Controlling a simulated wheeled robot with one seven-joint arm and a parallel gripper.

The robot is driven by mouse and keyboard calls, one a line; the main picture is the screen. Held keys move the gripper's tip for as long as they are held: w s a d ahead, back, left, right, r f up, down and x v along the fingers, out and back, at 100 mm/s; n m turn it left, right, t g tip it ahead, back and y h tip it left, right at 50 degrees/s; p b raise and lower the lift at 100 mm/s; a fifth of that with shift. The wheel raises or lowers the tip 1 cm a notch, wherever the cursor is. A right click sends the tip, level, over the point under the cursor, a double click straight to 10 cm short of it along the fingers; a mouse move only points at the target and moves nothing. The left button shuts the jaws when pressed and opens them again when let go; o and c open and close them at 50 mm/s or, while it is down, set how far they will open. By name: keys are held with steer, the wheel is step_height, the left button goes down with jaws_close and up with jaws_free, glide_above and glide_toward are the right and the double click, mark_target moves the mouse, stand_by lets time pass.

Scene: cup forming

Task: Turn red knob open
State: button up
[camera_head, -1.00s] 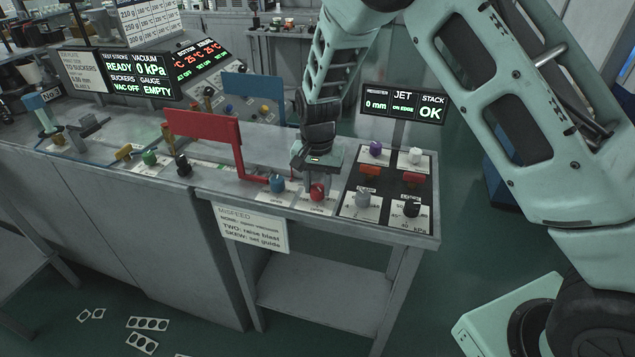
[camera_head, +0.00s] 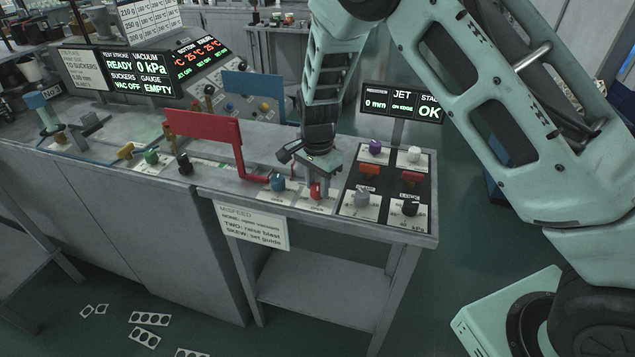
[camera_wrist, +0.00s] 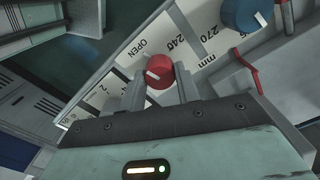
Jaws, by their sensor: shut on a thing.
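The red knob (camera_head: 315,191) sits on a white label plate near the front edge of the bench, just right of the blue knob (camera_head: 278,183). In the wrist view the red knob (camera_wrist: 158,70) has a pale pointer bar on its face, and the word OPEN is printed up and left of it. My gripper (camera_wrist: 158,84) is shut on the red knob, one finger at each side. In the head view my gripper (camera_head: 318,176) comes down on the knob from above and partly hides it. The blue knob also shows in the wrist view (camera_wrist: 238,14).
Right of the knob is a black panel with a purple knob (camera_head: 375,147), a white knob (camera_head: 414,154), a grey knob (camera_head: 362,197), a black knob (camera_head: 409,208) and red switches. A red sign (camera_head: 203,127) on a bent red post stands left. The JET display (camera_head: 402,101) stands behind.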

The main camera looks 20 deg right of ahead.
mark_target(318, 186)
steer(key=shift+w, duration=0.1)
steer(key=o, duration=1)
steer(key=shift+r, duration=0.1)
step_height(318, 186, up, 17)
steer(key=b, duration=0.3)
steer(key=shift+r, duration=0.15)
steer(key=s+a+f+n+y, duration=0.1)
steer(key=s+a+n, duration=0.35)
steer(key=s, duration=0.45)
steer(key=s+a+n, duration=0.3)
steer(key=s+n, duration=0.3)
steer(key=s, duration=0.3)
steer(key=s+f+n, duration=0.1)
steer(key=s+n, duration=0.2)
steer(key=s, duration=0.2)
steer(key=s+d+f+n, duration=0.1)
steer(key=s+n, duration=0.2)
steer(key=s, duration=0.2)
steer(key=s+f+n+b, duration=0.1)
steer(key=s+n, duration=0.3)
steer(key=s, duration=0.1)
steer(key=shift+s+d+f, duration=0.1)
steer(key=shift+s+d, duration=0.1)
